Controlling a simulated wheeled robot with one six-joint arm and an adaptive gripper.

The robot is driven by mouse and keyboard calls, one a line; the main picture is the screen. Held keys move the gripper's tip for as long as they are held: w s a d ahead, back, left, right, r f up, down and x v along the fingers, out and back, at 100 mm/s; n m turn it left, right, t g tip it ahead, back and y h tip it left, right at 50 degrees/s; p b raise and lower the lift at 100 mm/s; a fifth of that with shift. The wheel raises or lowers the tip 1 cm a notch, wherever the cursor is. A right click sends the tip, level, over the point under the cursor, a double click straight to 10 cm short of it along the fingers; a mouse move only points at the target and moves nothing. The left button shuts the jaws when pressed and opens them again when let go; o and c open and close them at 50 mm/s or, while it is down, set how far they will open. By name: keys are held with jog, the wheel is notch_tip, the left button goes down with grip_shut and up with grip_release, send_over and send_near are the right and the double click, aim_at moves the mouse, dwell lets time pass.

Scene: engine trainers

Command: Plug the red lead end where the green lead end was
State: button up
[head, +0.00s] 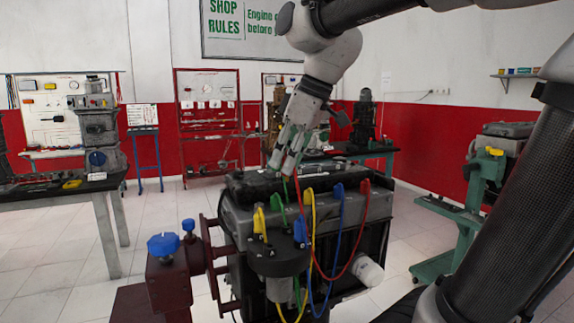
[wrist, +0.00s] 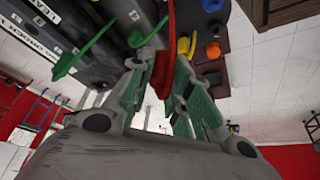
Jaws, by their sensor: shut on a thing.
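My gripper (head: 285,163) is above the top of the engine trainer (head: 345,205), pointing down. In the wrist view its fingers (wrist: 162,75) are shut on the red lead end (wrist: 166,50). The red lead (head: 308,235) hangs from it in a loop and rises to a red plug (head: 365,187) at the engine's right. A green lead end (head: 277,202) shows below my gripper. In the wrist view a long green piece (wrist: 85,45) slants across the dark engine top, and another green piece (wrist: 137,38) is beside the fingers. The fingers hide the spot beneath them.
A blue knob (head: 163,244) is on the stand at left. Benches and wall boards are farther back.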

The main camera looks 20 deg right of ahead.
jog(key=s+a, duration=0.6)
jog(key=shift+s+a, duration=0.2)
dwell(0.4)
jog(key=shift+f, duration=2.15)
jog(key=shift+f, duration=2.7)
jog(key=shift+f, duration=0.9)
